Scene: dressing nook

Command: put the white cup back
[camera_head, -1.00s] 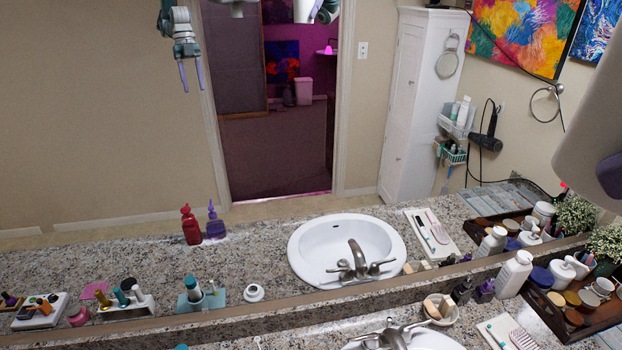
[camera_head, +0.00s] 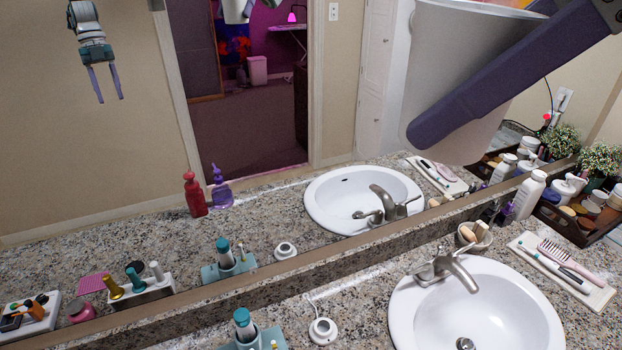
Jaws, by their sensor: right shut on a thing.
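The white cup (camera_head: 446,48) is large and close in the upper right of the head view, its rim cut by the top edge. My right gripper (camera_head: 430,128) is shut on it. One long purple finger crosses the near side of the cup; the other finger is hidden. The cup is in front of the mirror and hides part of it. My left gripper (camera_head: 104,84) shows small at the upper left, apparently as a mirror reflection. Its two fingers point down, apart, with nothing between them.
A white sink (camera_head: 490,310) with a faucet (camera_head: 448,268) is below the cup. A brush tray (camera_head: 601,300), a small cup with brushes (camera_head: 473,237), a white bottle (camera_head: 528,196) and a dark tray (camera_head: 572,232) stand nearby. A round white item (camera_head: 322,330) sits left of the sink.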

